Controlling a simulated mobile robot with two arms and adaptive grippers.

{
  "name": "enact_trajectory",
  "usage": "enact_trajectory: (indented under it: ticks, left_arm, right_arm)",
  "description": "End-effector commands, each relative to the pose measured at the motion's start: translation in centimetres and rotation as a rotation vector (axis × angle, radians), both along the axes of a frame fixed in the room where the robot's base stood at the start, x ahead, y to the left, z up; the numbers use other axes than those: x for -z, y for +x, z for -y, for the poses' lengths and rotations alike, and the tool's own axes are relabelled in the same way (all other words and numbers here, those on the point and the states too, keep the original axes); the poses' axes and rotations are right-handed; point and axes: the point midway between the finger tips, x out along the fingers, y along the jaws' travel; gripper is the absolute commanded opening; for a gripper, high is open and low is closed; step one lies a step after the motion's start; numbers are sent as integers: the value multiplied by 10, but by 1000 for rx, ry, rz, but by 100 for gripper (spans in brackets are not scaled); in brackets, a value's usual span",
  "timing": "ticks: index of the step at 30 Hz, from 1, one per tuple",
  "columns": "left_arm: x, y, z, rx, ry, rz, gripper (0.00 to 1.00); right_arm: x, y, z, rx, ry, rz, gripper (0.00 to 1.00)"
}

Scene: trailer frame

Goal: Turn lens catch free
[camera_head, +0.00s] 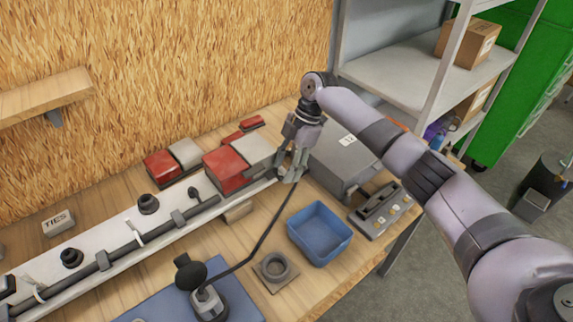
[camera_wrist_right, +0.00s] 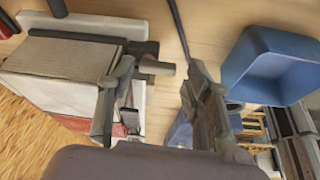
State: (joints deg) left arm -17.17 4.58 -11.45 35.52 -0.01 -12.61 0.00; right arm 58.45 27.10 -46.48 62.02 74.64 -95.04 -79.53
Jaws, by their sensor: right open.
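A red and white lamp lens (camera_head: 228,168) sits at the right end of the white trailer beam (camera_head: 135,228). My right gripper (camera_head: 291,172) is open at the lens's right end, with its fingers pointing down. In the right wrist view, the pale part of the lens (camera_wrist_right: 60,75) lies beside the left finger. A small dark stub (camera_wrist_right: 157,67), which may be the catch, sticks out from the lens end toward the gap between the fingers (camera_wrist_right: 158,98). The fingers partly hide this end in the head view. I cannot tell whether they touch it. My left gripper is out of view.
A blue bin (camera_head: 320,232) stands to the right, near a grey case (camera_head: 345,160) and a small device with buttons (camera_head: 381,209). A square plate with a ring (camera_head: 275,271) and a black disc-headed item with a cable (camera_head: 205,297) are in front. Another red-white lens (camera_head: 160,165) lies behind the beam.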

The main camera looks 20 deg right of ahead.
Motion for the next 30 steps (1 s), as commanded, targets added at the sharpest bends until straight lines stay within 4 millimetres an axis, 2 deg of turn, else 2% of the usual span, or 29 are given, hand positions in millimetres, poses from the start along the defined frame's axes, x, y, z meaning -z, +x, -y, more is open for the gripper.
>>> enact_trajectory:
  ticks: [17,20,30]
  left_arm:
    - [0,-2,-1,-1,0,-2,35]
    - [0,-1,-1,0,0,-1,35]
    - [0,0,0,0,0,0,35]
  right_arm:
    - [-3,3,1,5,2,9,53]
    - [-12,3,4,5,2,9,53]
    - [-59,5,24,4,1,7,53]
